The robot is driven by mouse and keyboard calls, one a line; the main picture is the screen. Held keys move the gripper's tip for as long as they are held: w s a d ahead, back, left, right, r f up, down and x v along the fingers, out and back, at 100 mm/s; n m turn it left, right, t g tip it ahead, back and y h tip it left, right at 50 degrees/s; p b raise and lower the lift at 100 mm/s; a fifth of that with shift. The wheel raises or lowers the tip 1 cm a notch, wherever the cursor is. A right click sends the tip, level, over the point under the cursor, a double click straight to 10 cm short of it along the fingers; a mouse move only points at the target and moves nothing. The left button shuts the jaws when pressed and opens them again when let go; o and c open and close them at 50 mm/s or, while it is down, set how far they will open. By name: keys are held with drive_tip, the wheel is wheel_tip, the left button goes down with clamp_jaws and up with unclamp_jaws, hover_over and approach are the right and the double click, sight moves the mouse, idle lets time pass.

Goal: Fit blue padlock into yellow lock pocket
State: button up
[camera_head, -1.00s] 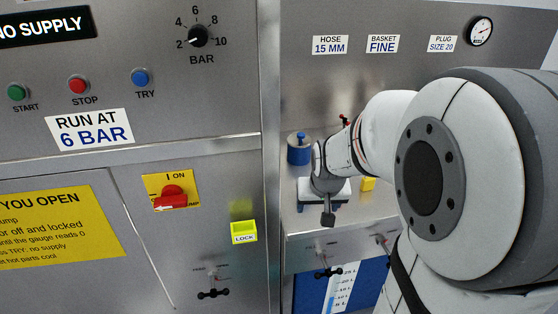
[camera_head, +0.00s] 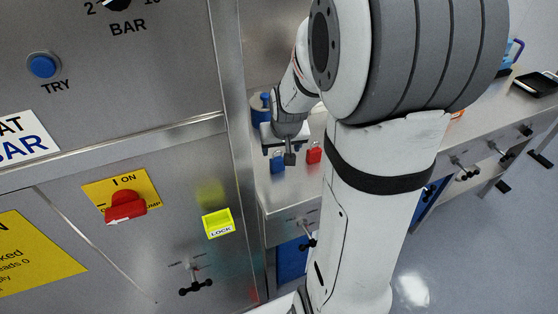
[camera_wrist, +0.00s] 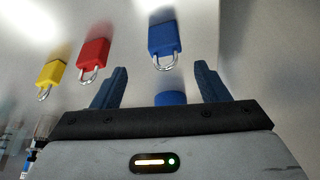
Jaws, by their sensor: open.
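In the head view the blue padlock (camera_head: 277,164) shows just below my gripper (camera_head: 279,150), on the bench right of the cabinet. The yellow lock pocket (camera_head: 218,223), labelled LOCK, is on the cabinet front, below and right of the red switch (camera_head: 125,204). Its inside is hard to see.
A red padlock (camera_wrist: 94,53) and a yellow padlock (camera_wrist: 50,73) lie left of the blue one in the wrist view. A blue cylinder (camera_head: 258,104) stands behind my gripper. The cabinet's right edge post (camera_head: 230,130) stands between the pocket and the bench. Open floor shows at right.

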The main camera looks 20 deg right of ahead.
sight(277, 158)
drive_tip(key=shift+a+x, duration=0.2)
drive_tip(key=shift+x, duration=0.95)
drive_tip(key=shift+a+x, duration=0.2)
drive_tip(key=shift+x, duration=0.95)
drive_tip(key=c, duration=1.1)
